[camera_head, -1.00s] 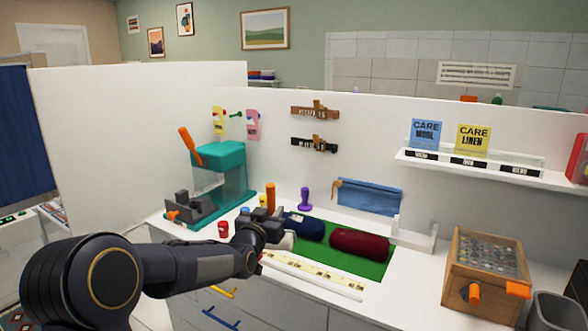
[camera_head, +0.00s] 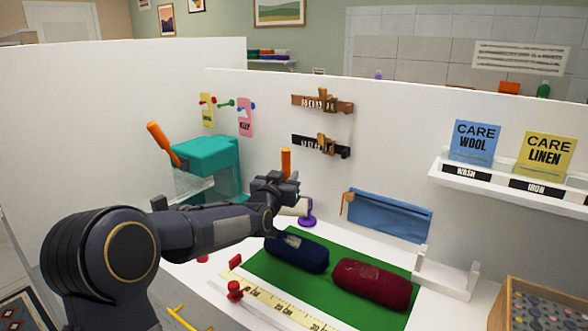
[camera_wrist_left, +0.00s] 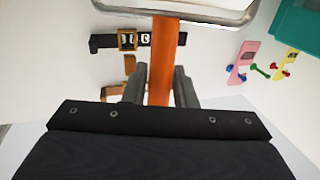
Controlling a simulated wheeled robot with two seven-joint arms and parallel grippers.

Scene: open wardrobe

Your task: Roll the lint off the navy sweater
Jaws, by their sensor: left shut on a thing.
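The navy sweater (camera_head: 297,252) is a rolled bundle at the left of the green mat (camera_head: 345,246). A pale patch shows on its top. My left gripper (camera_head: 283,190) is shut on the orange handle (camera_head: 286,162) of the lint roller, which stands upright in the jaws. The white roller head (camera_head: 296,208) is beside the gripper, above and apart from the sweater. In the left wrist view the orange handle (camera_wrist_left: 162,62) is between the two fingers (camera_wrist_left: 158,90), with a metal frame at the top edge. My right gripper is out of view.
A dark red rolled bundle (camera_head: 371,284) lies right of the navy one. A yellow measuring strip (camera_head: 275,304) runs along the mat's front. A teal device (camera_head: 208,155) stands left, a purple-based object (camera_head: 307,220) behind. A blue cloth (camera_head: 388,215) hangs at the back.

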